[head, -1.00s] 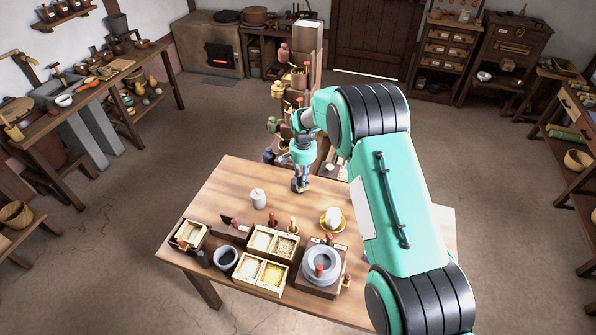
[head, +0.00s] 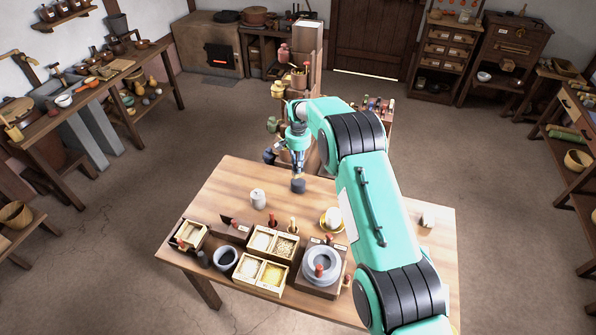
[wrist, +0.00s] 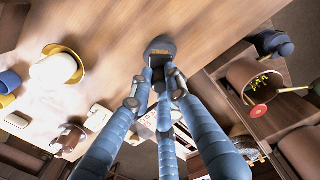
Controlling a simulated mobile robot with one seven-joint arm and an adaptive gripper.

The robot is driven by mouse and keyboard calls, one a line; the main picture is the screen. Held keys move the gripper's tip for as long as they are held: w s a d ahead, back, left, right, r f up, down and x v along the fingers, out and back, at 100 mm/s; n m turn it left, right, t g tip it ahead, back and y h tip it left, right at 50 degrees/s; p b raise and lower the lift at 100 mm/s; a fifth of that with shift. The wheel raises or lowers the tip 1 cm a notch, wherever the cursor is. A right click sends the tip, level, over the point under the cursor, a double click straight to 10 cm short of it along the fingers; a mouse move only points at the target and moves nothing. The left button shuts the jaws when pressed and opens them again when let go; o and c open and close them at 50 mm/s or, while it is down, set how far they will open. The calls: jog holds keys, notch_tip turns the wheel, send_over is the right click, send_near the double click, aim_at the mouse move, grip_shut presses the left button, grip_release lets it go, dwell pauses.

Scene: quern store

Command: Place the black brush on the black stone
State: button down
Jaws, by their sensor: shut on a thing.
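My gripper (head: 297,168) is at the far edge of the wooden table, pointing down. A grey round stone (head: 320,259) on a dark base stands at the table's near side.
The table (head: 225,190) also bears a white lidded jar (head: 258,198), a white vessel in a yellow dish (head: 332,218), divided boxes (head: 262,272) and a dark grey cup (head: 225,257). A tall stand (head: 303,60) with pots rises behind. The table's far left is clear.

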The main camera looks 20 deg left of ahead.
jog(key=shift+f, duration=1.7)
jog(key=shift+f, duration=0.2)
jog(key=c, duration=1.7)
grip_release()
jog(key=shift+o, duration=0.2)
jog(key=shift+r, duration=0.15)
notch_tip(320, 180, up, 12)
jog(key=shift+r, duration=0.1)
